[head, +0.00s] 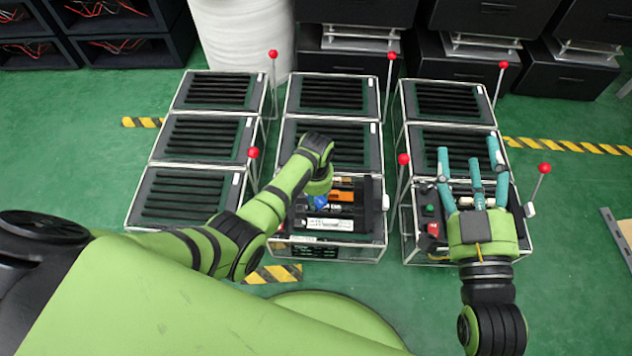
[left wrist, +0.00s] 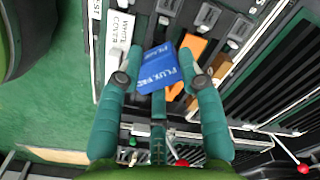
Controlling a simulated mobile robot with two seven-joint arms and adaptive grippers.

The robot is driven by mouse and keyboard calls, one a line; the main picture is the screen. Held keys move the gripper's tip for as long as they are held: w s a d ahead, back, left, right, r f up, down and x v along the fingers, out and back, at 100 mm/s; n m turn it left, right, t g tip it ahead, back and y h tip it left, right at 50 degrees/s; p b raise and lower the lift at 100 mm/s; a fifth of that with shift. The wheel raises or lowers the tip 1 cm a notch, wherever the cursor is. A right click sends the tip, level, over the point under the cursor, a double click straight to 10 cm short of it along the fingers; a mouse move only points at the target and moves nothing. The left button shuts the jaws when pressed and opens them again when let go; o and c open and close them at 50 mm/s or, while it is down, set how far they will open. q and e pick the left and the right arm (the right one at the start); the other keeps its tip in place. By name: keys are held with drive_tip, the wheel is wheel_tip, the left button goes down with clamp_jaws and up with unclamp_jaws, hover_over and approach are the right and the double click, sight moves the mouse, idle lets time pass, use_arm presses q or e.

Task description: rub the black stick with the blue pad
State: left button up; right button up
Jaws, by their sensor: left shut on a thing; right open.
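My left gripper (head: 318,188) is over the open front box of the middle column, its fingers mostly hidden by the hand in the head view. It is shut on the blue pad (left wrist: 158,70), which carries white lettering and sits between the teal fingertips in the left wrist view. A bit of the pad (head: 320,201) also shows below the hand in the head view. I cannot single out the black stick for certain among the dark bars and parts around the pad. My right gripper (head: 470,165) is open and empty over the front right box.
The open middle box (head: 328,240) holds an orange part (head: 341,196) and labelled pieces. Red-knobbed levers (head: 403,160) stand beside the boxes. The front right box (head: 424,248) has green and red buttons. Green floor (head: 570,240) is free on the right.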

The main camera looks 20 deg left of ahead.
use_arm(q)
drive_tip(key=shift+r, duration=0.25)
drive_tip(key=shift+r+p, duration=0.2)
drive_tip(key=shift+p, duration=0.3)
drive_tip(key=shift+r, duration=0.2)
drive_tip(key=shift+r+p, duration=0.25)
drive_tip(key=shift+p, duration=0.3)
drive_tip(key=shift+r, duration=0.2)
drive_tip(key=shift+r+p, duration=0.25)
drive_tip(key=shift+p, duration=0.3)
drive_tip(key=shift+r, duration=0.2)
drive_tip(key=shift+r+p, duration=0.35)
drive_tip(key=shift+p, duration=0.35)
drive_tip(key=shift+r+p, duration=0.55)
drive_tip(key=shift+p, duration=0.1)
drive_tip(key=shift+r+p, duration=0.6)
drive_tip(key=shift+p, duration=0.1)
use_arm(e)
drive_tip(key=s+d+f+g+h, duration=0.2)
drive_tip(key=s+d+f+g, duration=0.1)
drive_tip(key=f, duration=0.6)
drive_tip(key=s+d+f+m+g+h, duration=0.1)
drive_tip(key=s+d+f+g, duration=0.2)
drive_tip(key=s+f+g, duration=0.2)
drive_tip(key=s+d+f+m+g+h, duration=0.1)
drive_tip(key=s+f+g, duration=0.4)
drive_tip(key=f, duration=0.8)
drive_tip(key=shift+d+f+g+h, duration=0.3)
drive_tip(key=shift+d+g+h, duration=0.5)
drive_tip(key=shift+d+g, duration=0.5)
